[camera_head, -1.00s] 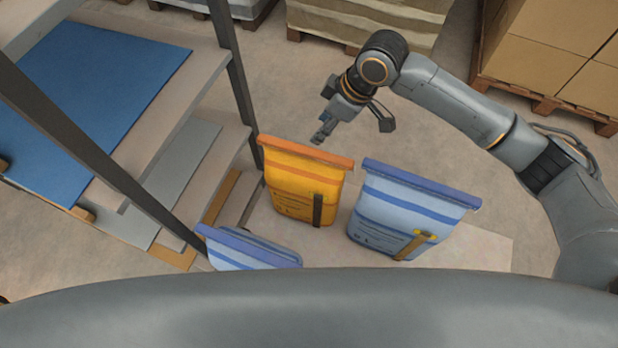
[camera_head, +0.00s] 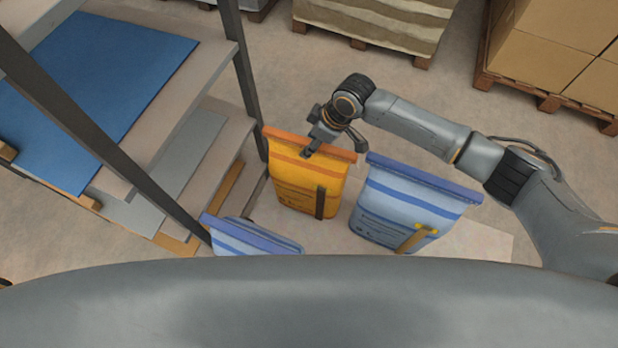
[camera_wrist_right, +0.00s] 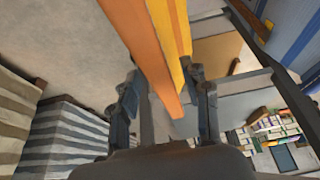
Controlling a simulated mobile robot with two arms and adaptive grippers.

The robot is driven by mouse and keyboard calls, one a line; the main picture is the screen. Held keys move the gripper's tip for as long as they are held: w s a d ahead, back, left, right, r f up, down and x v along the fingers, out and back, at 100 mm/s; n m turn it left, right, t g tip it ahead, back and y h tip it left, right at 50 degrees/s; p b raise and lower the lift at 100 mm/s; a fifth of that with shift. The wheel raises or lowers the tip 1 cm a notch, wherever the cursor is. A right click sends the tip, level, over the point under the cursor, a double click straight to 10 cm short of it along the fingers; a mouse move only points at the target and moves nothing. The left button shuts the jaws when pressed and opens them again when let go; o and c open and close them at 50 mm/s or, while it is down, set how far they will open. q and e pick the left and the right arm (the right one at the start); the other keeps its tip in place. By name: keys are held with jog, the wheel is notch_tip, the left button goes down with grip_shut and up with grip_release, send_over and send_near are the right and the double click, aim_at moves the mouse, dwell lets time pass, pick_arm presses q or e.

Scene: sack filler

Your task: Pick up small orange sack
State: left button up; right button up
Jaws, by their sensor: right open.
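The small orange sack (camera_head: 292,192) stands upright between two blue sacks, with a folded orange top edge and a dark strap on its front. In the right wrist view, the sack's orange top edge (camera_wrist_right: 143,45) runs between the two spread fingers of the gripper (camera_wrist_right: 165,98). Whether the fingers touch it cannot be told. My left gripper is not in view.
A blue sack (camera_head: 408,205) stands close to the right, and another blue sack (camera_head: 250,237) is partly hidden at the lower left. A rack with dark posts (camera_head: 241,75) and a blue panel (camera_head: 105,95) stands left. Boxes on a pallet (camera_head: 545,65) are at the back right.

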jog(key=shift+f, duration=0.2)
dwell(0.6)
jog(key=shift+c, duration=0.2)
grip_shut()
jog(key=shift+r, duration=0.1)
